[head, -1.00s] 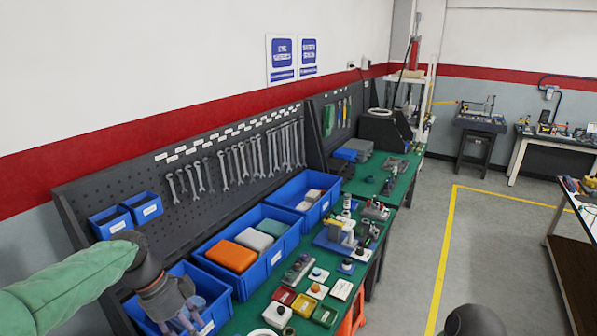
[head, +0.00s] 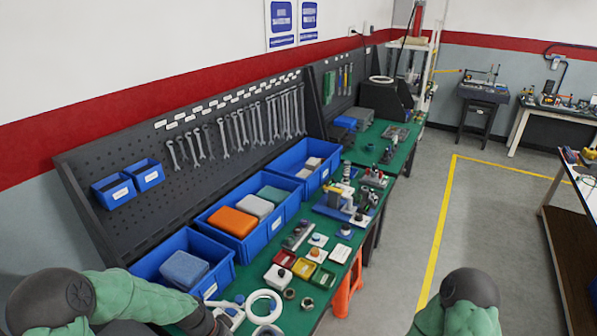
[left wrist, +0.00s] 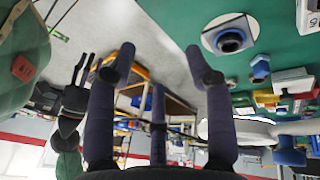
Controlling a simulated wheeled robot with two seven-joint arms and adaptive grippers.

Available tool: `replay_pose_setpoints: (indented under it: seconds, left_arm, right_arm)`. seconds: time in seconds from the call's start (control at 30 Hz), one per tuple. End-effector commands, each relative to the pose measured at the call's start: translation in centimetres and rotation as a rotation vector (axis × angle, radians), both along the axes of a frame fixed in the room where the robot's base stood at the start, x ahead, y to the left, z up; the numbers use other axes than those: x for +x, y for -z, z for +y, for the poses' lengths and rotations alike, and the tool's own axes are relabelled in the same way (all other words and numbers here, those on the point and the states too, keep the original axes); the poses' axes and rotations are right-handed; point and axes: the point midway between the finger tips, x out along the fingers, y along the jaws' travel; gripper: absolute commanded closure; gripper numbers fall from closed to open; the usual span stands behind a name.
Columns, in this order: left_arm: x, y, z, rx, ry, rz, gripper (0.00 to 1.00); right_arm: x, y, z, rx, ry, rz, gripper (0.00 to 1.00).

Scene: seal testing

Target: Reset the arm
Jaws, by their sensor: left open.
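My left arm (head: 125,295) comes in low at the left in the head view, its wrist at the bottom edge by the table's near end. In the left wrist view my left gripper (left wrist: 158,66) has its dark fingers spread, with nothing between them. The green tabletop (left wrist: 180,22) lies beyond the fingers at the upper right. My right arm (head: 468,292) shows at the bottom right of the head view, over the floor. A dark gripper, apparently my right one (left wrist: 76,92), shows at the left of the left wrist view; its finger opening is unclear.
Blue bins (head: 222,279) line the table's back below a pegboard (head: 110,205) of wrenches. White rings (head: 265,293), small coloured trays (head: 324,278) and a blue-based fixture (head: 330,212) stand on the green table. An orange stand (head: 346,292) is beside it. The grey floor (head: 405,240) to the right is clear.

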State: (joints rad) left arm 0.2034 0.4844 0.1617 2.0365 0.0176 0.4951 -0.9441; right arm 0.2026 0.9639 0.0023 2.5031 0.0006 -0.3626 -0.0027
Motion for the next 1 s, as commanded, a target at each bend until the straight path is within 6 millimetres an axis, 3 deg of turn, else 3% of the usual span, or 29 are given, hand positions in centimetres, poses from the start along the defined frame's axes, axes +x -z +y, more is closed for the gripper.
replay_pose_setpoints:
  seconds: [0.03, 0.1, 0.3, 0.67, 1.0]
  left_arm:
    - [-1.7, 2.7, -0.8, 0.003, -0.085, 0.046, 0.48]
    - [-3.6, 5.6, -1.7, 0.010, -0.219, 0.093, 0.48]
    - [-9.1, 11.5, -3.9, 0.027, -0.560, 0.204, 0.48]
    - [-16.3, 15.3, -6.4, 0.033, -0.952, 0.332, 0.48]
    - [-15.6, 19.7, -6.9, 0.029, -0.946, 0.307, 0.48]
  right_arm:
    - [0.0, 0.0, 0.0, 0.000, 0.000, 0.000, 0.60]
    - [0.0, 0.0, 0.0, 0.000, 0.000, 0.000, 0.60]
    - [0.0, 0.0, 0.0, 0.000, 0.000, 0.000, 0.60]
    - [0.0, 0.0, 0.0, 0.000, 0.000, 0.000, 0.60]
    - [0.0, 4.8, 0.0, 0.000, 0.000, 0.001, 0.60]
